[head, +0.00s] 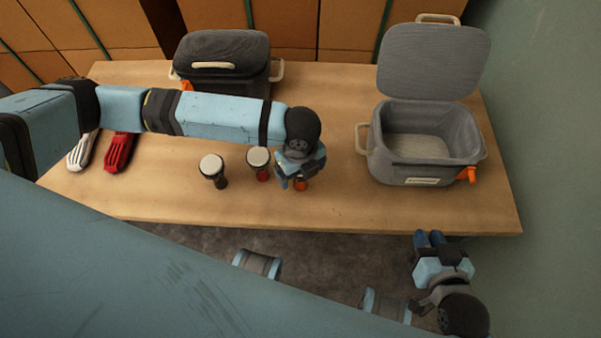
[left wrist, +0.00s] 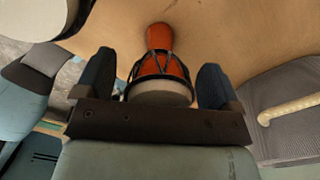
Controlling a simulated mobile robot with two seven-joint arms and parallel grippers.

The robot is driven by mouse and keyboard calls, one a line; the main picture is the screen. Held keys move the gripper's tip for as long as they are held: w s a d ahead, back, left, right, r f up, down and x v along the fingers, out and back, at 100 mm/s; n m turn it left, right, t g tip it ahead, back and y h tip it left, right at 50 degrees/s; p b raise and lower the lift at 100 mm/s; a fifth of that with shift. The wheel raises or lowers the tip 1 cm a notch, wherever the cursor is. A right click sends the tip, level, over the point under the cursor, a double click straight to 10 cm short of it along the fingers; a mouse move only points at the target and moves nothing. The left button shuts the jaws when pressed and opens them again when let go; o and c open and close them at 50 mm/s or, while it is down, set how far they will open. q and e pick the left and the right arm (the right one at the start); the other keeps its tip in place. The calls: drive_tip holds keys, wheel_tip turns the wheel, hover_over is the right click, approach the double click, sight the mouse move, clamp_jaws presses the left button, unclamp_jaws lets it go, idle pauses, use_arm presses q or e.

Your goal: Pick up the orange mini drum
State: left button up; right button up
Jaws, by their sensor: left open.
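The orange mini drum (head: 301,185) stands on the wooden table, mostly hidden under my left gripper (head: 292,180) in the head view. In the left wrist view the orange drum (left wrist: 165,66), with its pale head and dark cords, lies between the two spread fingers of my left gripper (left wrist: 156,82). The fingers are open, with a gap visible on each side of the drum. My right gripper (head: 430,238) is off the table's front edge at the lower right, away from the drum. Its fingers are close together and I cannot tell whether they are shut.
A red drum (head: 260,170) and a black drum (head: 216,172) stand left of my left gripper. An open grey case (head: 425,150) stands to the right, a closed dark case (head: 222,55) behind. Red (head: 119,150) and white (head: 82,150) objects lie at left. The front right table is clear.

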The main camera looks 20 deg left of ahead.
use_arm(q)
drive_tip(key=shift+f, duration=0.55)
drive_tip(key=c, duration=1)
drive_tip(key=shift+r, duration=0.2)
